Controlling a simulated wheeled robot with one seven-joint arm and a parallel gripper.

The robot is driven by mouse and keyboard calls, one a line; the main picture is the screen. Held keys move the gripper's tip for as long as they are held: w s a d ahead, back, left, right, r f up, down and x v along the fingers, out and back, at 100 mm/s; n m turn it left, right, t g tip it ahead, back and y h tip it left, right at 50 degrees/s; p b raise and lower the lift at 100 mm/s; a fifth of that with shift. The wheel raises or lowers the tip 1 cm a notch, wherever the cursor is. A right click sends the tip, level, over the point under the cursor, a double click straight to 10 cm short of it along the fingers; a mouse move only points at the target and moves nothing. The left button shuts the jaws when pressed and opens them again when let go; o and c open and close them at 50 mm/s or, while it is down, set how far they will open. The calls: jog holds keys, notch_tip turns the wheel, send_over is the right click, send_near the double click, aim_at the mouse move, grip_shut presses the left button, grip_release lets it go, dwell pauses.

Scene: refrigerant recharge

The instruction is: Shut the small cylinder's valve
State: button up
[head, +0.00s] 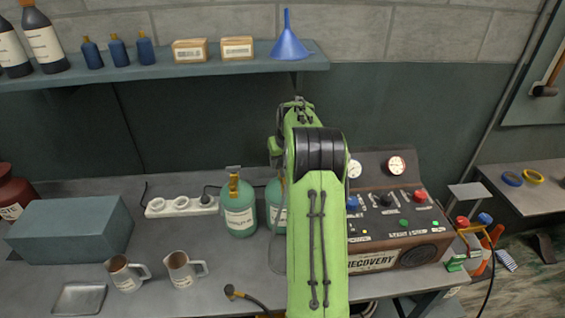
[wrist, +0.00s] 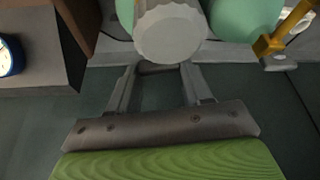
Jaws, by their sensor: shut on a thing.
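In the wrist view, my gripper (wrist: 158,70) has its two fingers at a pale grey, ridged round knob (wrist: 168,32) and is shut on it. Green cylinder surface (wrist: 125,12) shows behind the knob. In the head view, a green cylinder (head: 277,205) is mostly hidden behind my arm, and my gripper is hidden there too. Another green cylinder (head: 240,212), with a brass valve (head: 234,183), stands upright to its left. A brass valve (wrist: 290,25) also shows at the right of the wrist view. Which way the knob is turned cannot be told.
The recovery machine (head: 402,238) stands right of the cylinders. A white power strip (head: 182,206) lies behind left. Two metal mugs (head: 124,275) (head: 181,270) and a brass-ended hose (head: 232,292) are in front. A shelf (head: 180,70) with bottles and a blue funnel (head: 288,40) runs above.

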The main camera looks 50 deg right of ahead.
jog(key=shift+m+h, duration=0.4)
jog(key=shift+m, duration=0.7)
jog(key=shift+g, duration=0.3)
jog(key=o, duration=1.1)
jog(key=shift+c, duration=0.2)
jog(key=v, duration=1.5)
jog(key=shift+r+p, duration=0.4)
jog(key=shift+p, duration=0.05)
jog(key=shift+s+a, duration=0.1)
jog(key=shift+a, duration=0.05)
